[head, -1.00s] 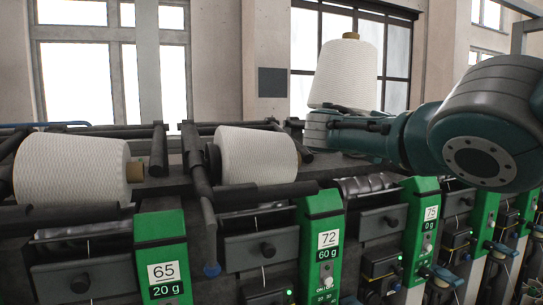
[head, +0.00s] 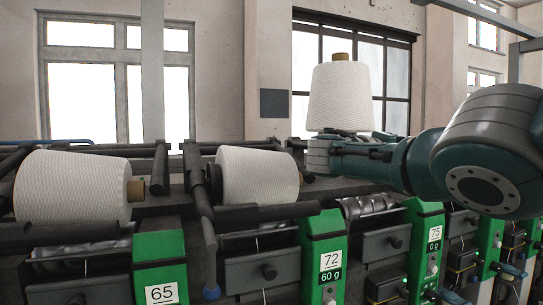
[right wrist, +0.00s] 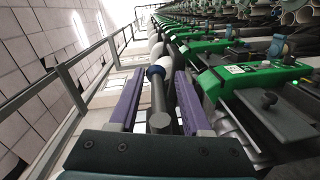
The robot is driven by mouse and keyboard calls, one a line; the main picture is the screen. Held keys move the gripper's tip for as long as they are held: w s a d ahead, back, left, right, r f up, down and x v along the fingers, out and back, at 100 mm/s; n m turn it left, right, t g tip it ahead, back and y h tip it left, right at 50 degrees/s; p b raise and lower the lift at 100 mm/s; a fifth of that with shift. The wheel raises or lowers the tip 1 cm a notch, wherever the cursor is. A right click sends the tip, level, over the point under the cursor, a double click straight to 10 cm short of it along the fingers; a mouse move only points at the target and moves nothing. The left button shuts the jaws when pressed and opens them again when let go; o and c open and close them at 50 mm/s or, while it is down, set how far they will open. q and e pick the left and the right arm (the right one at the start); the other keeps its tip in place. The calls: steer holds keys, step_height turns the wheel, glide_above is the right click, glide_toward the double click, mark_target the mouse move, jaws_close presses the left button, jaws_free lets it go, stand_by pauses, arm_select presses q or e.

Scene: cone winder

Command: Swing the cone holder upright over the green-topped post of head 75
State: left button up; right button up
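A white yarn cone (head: 340,98) with a brown tube tip stands upright above the machine in the head view, just behind the end of my right arm. Below it to the right is the green-topped post of head 75 (head: 425,240), marked 0 g. In the right wrist view the two purple fingers of my right gripper (right wrist: 157,88) stand apart on either side of a dark grey bar (right wrist: 158,105), with gaps showing beside it. The bar seems part of a cone holder. The fingers are hidden in the head view. My left gripper is out of view.
Head 72 (head: 331,258) has a lying white cone (head: 258,176) on its holder. Head 65 (head: 160,275) has another lying cone (head: 72,186). Dark holder bars stick out along the row. A grey rail (right wrist: 65,75) runs at left in the right wrist view.

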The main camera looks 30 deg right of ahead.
steer(key=b+v, duration=0.4)
steer(key=v, duration=0.5)
steer(key=shift+a, duration=0.45)
stand_by(0.5)
